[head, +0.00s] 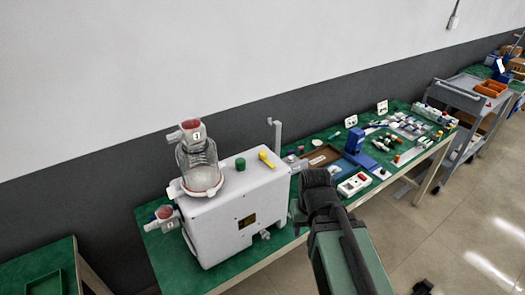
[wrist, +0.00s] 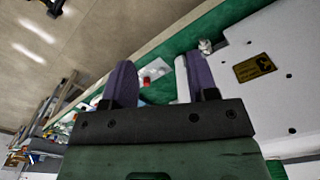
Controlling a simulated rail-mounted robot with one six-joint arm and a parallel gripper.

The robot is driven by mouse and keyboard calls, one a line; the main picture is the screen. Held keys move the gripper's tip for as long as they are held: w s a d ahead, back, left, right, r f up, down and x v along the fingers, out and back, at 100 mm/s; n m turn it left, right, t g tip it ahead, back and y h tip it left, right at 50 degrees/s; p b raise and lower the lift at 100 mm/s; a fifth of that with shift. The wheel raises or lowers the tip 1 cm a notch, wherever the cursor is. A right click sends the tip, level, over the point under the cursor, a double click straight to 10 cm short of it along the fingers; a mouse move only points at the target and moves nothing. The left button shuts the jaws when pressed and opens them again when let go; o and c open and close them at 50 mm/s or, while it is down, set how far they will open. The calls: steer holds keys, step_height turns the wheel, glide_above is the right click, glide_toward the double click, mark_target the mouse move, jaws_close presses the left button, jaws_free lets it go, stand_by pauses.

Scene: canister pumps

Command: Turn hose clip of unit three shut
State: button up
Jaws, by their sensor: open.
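A white pump housing (head: 235,220) stands on the green bench top at the left. A clear canister (head: 199,170) with a red-and-white cap labelled 1 (head: 190,135) stands on it. A second red-and-white cap (head: 165,215) shows low at its left side; its digit is too small to read. A yellow lever-like part (head: 267,158) and a green knob (head: 240,164) are on top. I cannot make out which part is unit three's hose clip. My gripper (wrist: 158,66) is open and empty, its purple fingers apart, near the housing's right side.
A small metal fitting (wrist: 205,46) sticks out by the housing's labelled face. A white power strip (head: 353,184), a blue device (head: 355,142) and a brown tray (head: 324,156) lie farther right on the bench. A grey cart (head: 450,97) stands beyond. The floor in front is open.

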steer(key=w+a+r+n+p, duration=0.1)
steer(key=w+r+p, duration=0.2)
steer(key=r+p, duration=0.25)
steer(key=w+a+r+p, duration=0.2)
steer(key=w+r+p, duration=0.15)
steer(key=r, duration=0.25)
step_height(320, 180, up, 8)
steer(key=n+p, duration=0.9)
steer(key=n, duration=0.5)
glide_above(263, 153)
step_height(263, 153, down, 11)
steer(key=b, duration=1.1)
steer(key=shift+w, duration=0.1)
steer(key=shift+r, duration=0.1)
steer(key=shift+c, duration=0.4)
